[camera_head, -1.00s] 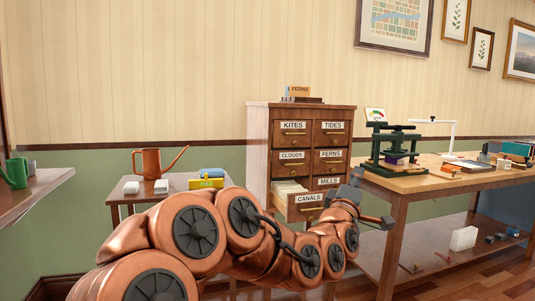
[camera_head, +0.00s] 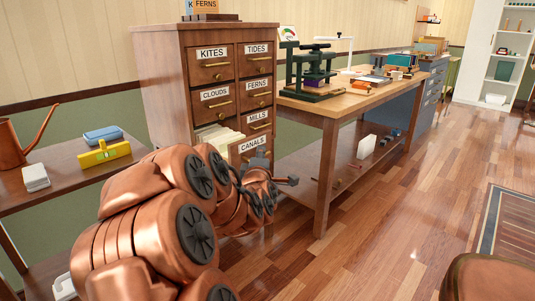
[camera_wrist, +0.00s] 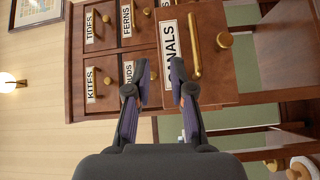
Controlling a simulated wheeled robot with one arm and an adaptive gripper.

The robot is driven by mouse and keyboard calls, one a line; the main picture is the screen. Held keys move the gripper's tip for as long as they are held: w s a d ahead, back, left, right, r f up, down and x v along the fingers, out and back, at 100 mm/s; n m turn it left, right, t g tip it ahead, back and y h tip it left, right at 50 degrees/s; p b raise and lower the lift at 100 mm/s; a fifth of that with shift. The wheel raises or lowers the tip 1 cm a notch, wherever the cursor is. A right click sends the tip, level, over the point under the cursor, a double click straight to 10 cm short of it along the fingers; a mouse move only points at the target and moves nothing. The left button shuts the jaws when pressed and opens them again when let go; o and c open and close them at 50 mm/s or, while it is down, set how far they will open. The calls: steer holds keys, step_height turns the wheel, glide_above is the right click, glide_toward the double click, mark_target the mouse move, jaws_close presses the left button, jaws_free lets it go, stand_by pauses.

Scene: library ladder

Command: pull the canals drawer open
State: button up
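The wooden card cabinet (camera_head: 165,80) has labelled drawers. The canals drawer (camera_head: 238,153) juts out at the lower left of its front, with pale cards (camera_head: 218,137) showing inside. In the wrist view its front (camera_wrist: 218,75) is close, turned sideways, with a brass bar handle (camera_wrist: 195,45) and a CANALS label (camera_wrist: 169,45). My gripper (camera_wrist: 159,85) is open, its two fingers apart with nothing between them. The right finger covers part of the label. The handle lies just right of that finger, not between the fingers. In the head view my arm hides the drawer's lower part.
A workbench (camera_head: 345,103) with a green press (camera_head: 310,75) stands right of the cabinet.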

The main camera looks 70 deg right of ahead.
steer(key=a+r+m, duration=0.1)
steer(key=s+a+r+m+b, duration=0.1)
steer(key=m, duration=0.1)
steer(key=s+a+r+m+b, duration=0.1)
steer(key=shift+a+m+h, duration=0.3)
steer(key=shift+a, duration=0.1)
steer(key=shift+w, duration=0.15)
stand_by(0.4)
